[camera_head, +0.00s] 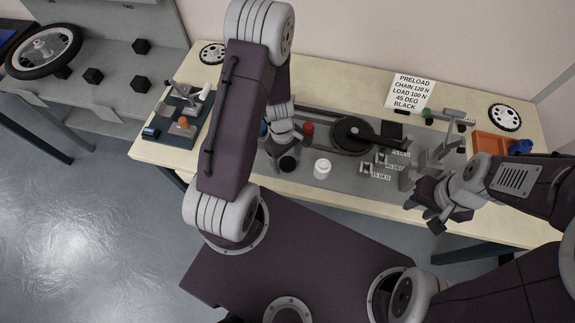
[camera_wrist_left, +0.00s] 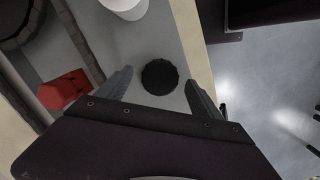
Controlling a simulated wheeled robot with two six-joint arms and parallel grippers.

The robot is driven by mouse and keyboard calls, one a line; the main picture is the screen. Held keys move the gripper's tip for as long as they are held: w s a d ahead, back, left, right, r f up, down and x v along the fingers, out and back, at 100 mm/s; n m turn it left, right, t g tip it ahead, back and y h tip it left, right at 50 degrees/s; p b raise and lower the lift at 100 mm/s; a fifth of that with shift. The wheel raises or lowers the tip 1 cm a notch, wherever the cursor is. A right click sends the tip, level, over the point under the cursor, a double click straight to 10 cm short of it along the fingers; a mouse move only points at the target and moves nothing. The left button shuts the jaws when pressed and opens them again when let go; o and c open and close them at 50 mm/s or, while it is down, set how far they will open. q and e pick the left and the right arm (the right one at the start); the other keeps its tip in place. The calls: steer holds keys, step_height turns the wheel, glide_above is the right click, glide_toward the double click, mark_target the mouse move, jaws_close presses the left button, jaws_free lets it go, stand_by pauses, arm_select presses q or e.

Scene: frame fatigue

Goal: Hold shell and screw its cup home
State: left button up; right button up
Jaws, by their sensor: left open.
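A black, round, ridged-edged piece (camera_head: 288,164), which looks like a cup, lies on the grey mat near the bench's front edge. In the left wrist view this black piece (camera_wrist_left: 160,76) sits between and just beyond the spread fingers of my left gripper (camera_wrist_left: 158,92). My left gripper (camera_head: 284,146) is open and points down at it; no contact shows. My right gripper (camera_head: 437,208) is at the bench's front right, beside grey upright blocks (camera_head: 408,178); its fingertips are unclear. I cannot tell which part is the shell.
A white cylinder (camera_head: 322,168) stands right of the black piece. A red piece (camera_head: 308,129) and a dark wheel with a ring (camera_head: 352,134) are behind. A grey stand (camera_head: 447,145) and orange tray (camera_head: 490,143) are at the right. A sign (camera_head: 411,91) stands at the back.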

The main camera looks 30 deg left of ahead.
arm_select(q)
steer(key=shift+f, duration=0.35)
steer(key=shift+r, duration=0.1)
steer(key=shift+c, duration=0.2)
steer(key=c, duration=1.4)
